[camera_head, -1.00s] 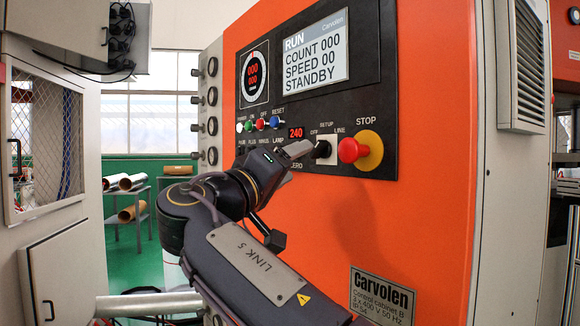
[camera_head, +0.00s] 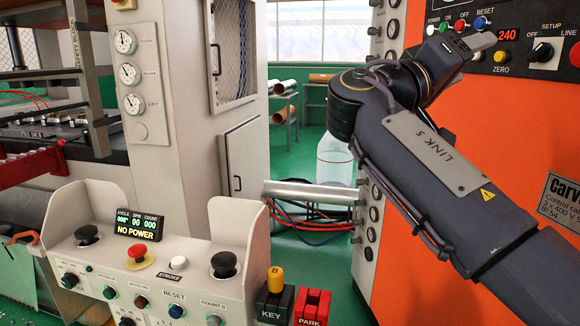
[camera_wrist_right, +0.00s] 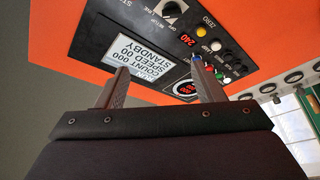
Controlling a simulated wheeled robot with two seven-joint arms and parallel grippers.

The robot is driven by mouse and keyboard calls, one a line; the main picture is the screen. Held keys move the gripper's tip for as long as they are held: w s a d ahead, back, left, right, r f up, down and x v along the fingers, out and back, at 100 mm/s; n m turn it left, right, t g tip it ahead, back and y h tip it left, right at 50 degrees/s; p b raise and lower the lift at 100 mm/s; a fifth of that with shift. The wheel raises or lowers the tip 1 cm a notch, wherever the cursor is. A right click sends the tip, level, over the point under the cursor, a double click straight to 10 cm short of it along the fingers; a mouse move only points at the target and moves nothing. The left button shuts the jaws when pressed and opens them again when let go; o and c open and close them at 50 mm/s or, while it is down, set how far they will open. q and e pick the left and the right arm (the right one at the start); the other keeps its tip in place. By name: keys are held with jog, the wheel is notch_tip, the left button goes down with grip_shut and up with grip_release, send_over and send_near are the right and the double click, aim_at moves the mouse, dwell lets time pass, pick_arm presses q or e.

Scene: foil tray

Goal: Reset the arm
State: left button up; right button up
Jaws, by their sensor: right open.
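My right arm crosses the right side of the head view. Its gripper (camera_head: 482,42) is in front of the orange cabinet's control panel, left of the black selector knob (camera_head: 541,52) and apart from it. In the right wrist view the gripper's two fingers (camera_wrist_right: 162,88) stand wide apart with nothing between them. Behind them the panel appears upside down, with the knob (camera_wrist_right: 170,10) and a display (camera_wrist_right: 143,65) reading COUNT 000, SPEED 00, STANDBY. My left gripper is not in view.
A press console (camera_head: 205,285) with a red mushroom button (camera_head: 137,251) and a NO POWER display (camera_head: 141,224) stands at lower left. KEY (camera_head: 274,303) and PARK (camera_head: 312,307) blocks are beside it.

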jog(key=w+d+f+n+y, duration=0.1)
jog(key=d+f+n+y, duration=0.2)
jog(key=f, duration=0.4)
jog(key=d+f+n+y, duration=0.1)
jog(key=d+f+y, duration=0.2)
jog(key=d+f, duration=0.35)
jog(key=s+d+f+n+g+y, duration=0.1)
jog(key=s+f+y, duration=0.2)
jog(key=f, duration=0.5)
jog(key=s+d+f+g+y, duration=0.1)
jog(key=s+f+y, duration=0.25)
jog(key=f, duration=0.45)
jog(key=s+a+f+m+g+y, duration=0.1)
jog(key=s+a+f+m+y, duration=0.2)
jog(key=s+a+f+y, duration=1.2)
pick_arm(q)
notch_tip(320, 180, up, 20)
jog(key=p, duration=2)
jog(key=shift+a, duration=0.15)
pick_arm(e)
jog(key=s+a+r+h, duration=0.1)
jog(key=s+r+h, duration=0.1)
jog(key=r, duration=0.5)
jog(key=s+r+h, duration=0.2)
jog(key=s+r, duration=0.1)
jog(key=r, duration=0.5)
jog(key=shift+a, duration=0.4)
jog(key=shift+f+h, duration=0.1)
jog(key=shift+h, duration=0.15)
